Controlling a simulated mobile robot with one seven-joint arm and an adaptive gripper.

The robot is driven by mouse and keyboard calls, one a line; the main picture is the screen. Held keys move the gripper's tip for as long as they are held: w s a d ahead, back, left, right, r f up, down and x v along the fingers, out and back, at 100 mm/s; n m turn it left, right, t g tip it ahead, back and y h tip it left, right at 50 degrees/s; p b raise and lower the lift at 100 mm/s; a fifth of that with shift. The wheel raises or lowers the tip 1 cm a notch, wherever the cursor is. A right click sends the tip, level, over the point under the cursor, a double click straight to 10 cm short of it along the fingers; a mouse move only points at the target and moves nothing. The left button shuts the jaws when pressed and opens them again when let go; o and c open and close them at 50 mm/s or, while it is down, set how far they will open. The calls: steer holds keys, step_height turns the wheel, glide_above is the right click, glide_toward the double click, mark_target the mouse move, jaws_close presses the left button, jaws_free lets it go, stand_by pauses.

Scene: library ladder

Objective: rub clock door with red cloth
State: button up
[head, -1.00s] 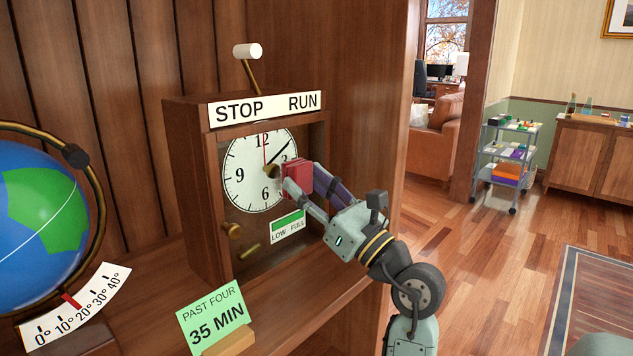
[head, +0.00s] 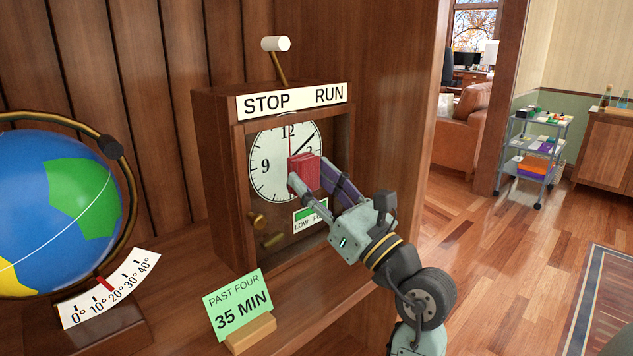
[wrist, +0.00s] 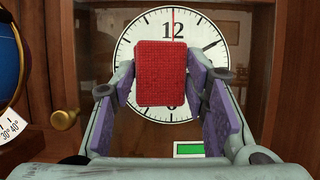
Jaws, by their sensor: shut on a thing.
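The wooden clock stands on the shelf in the head view, with its glazed clock door (head: 340,135) closed in front of the white dial (head: 264,172). My gripper (head: 312,180) is shut on the red cloth (head: 304,172), a folded block-like pad, and holds it in front of the dial. In the wrist view the red cloth (wrist: 161,58) sits between the two purple-padded fingers and hides the middle of the dial. Whether the cloth touches the door glass I cannot tell. A brass knob (head: 256,220) is at the door's left side.
A STOP/RUN lever (head: 277,55) rises above the clock. A globe (head: 60,210) stands at the left. A green card reading "PAST FOUR 35 MIN" (head: 238,304) stands on the shelf (head: 310,285) in front of the clock. Open floor lies to the right.

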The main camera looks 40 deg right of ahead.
steer(key=shift+w+d+b, duration=0.15)
steer(key=shift+d+b, duration=0.15)
steer(key=shift+d, duration=1.4)
steer(key=shift+w+d+b, duration=0.1)
steer(key=shift+d+b, duration=0.15)
steer(key=shift+d, duration=1.45)
steer(key=shift+s+a+f+p, duration=0.1)
steer(key=shift+a+p, duration=0.25)
steer(key=shift+a, duration=1.45)
steer(key=shift+s+a+p, duration=0.1)
steer(key=shift+a+p, duration=0.25)
steer(key=shift+a, duration=1.4)
steer(key=s, duration=0.6)
steer(key=shift+d+b, duration=0.3)
steer(key=shift+b, duration=0.1)
steer(key=s, duration=0.3)
steer(key=shift+d, duration=0.1)
